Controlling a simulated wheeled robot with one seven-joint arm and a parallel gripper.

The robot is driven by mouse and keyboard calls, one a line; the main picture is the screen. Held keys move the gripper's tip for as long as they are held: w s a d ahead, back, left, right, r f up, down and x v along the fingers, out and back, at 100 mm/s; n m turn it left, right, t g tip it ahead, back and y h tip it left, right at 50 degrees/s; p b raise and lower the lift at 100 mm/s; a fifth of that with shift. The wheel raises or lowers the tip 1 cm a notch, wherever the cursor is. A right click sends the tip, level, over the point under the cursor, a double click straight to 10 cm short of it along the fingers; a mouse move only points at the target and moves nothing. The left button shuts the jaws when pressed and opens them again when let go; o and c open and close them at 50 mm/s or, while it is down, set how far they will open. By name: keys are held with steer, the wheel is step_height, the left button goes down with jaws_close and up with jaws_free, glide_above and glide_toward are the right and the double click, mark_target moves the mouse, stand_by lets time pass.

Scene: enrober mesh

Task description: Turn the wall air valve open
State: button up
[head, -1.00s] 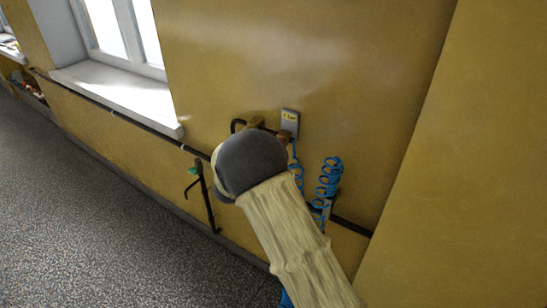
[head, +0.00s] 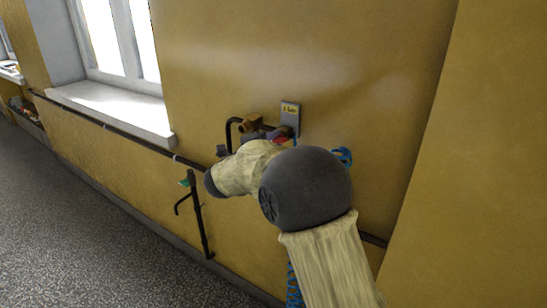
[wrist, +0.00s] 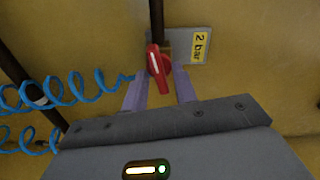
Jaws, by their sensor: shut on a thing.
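The wall air valve has a red handle (wrist: 157,65) with a white stripe, on a dark pipe in front of a grey plate with a yellow "2 bar" label (wrist: 199,47). In the wrist view the handle points nearly along the pipe, slightly tilted. My gripper (wrist: 160,82) has its two purple fingers on either side of the handle's lower part, shut on it. In the head view a bit of the red handle (head: 280,140) shows below the labelled plate (head: 290,114); my arm hides most of the gripper.
A blue coiled hose (wrist: 70,92) runs left from the valve in the wrist view. A green-handled tap (head: 187,180) on a dark pipe stands to the left in the head view. A window sill (head: 120,112) juts out further left. The speckled floor is clear.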

steer(key=shift+f+m+b, duration=0.2)
steer(key=shift+m+b, duration=0.9)
steer(key=shift+b, duration=0.1)
steer(key=o, duration=0.6)
steer(key=shift+r, duration=0.1)
steer(key=v, duration=1.7)
steer(key=shift+a+p, duration=0.15)
steer(key=shift+p, duration=0.15)
steer(key=shift+s, duration=0.15)
